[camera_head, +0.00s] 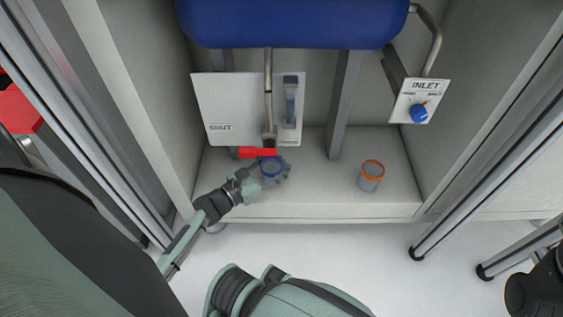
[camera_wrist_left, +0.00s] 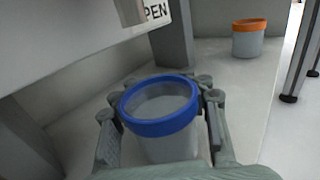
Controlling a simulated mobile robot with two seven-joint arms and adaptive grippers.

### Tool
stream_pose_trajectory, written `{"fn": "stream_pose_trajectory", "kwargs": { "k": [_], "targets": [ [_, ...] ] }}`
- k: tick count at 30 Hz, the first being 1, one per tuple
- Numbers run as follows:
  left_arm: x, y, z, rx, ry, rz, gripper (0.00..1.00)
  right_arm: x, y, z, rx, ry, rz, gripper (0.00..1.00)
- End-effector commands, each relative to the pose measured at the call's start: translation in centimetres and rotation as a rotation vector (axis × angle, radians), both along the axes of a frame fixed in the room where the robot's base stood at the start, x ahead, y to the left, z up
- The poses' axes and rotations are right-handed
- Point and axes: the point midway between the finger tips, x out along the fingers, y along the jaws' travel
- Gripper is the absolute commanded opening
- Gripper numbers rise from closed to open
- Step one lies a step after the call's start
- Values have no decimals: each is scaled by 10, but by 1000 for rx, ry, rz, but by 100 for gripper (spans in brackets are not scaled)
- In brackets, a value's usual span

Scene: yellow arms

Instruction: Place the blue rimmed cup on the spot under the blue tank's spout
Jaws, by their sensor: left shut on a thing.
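The blue rimmed cup (camera_head: 272,167) is a grey, translucent cup, upright just above or on the cabinet floor. My left gripper (camera_head: 272,176) is shut around it. In the left wrist view the cup (camera_wrist_left: 162,127) sits between the two fingers (camera_wrist_left: 160,118), its blue rim facing up. The blue tank (camera_head: 290,22) hangs at the top of the head view. Its spout (camera_head: 269,138) comes down close above and behind the cup. I cannot tell whether the cup's base touches the floor.
An orange rimmed cup (camera_head: 371,177) stands to the right on the cabinet floor (camera_head: 318,195). A red handle (camera_head: 258,151) sits beside the spout. Grey tank legs (camera_head: 343,105) stand behind. A panel with a blue inlet knob (camera_head: 419,112) is at the right.

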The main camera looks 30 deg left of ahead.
Motion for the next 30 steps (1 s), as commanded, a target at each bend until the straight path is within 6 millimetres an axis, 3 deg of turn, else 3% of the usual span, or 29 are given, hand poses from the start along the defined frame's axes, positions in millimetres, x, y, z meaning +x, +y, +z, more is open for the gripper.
{"fn": "stream_pose_trajectory", "kwargs": {
  "k": [8, 9, 16, 28, 30],
  "targets": [
    [0, 0, -3, 1, -1, 0, 5, 0, 0, -3, -1, -3, -1, 40],
    [0, 0, -2, 1, 0, 0, 38, 0, 1, 0, -4, -9, -1, 40],
    [0, 0, -2, 0, 0, 0, 67, -1, 0, 3, -4, -16, -1, 40],
    [0, 0, 5, 0, 0, 1, 67, -1, 0, 8, -3, -11, 0, 40],
    [-11, 4, 1, 1, 2, 2, 67, -1, -1, 2, 1, 0, 0, 40]
  ]
}}
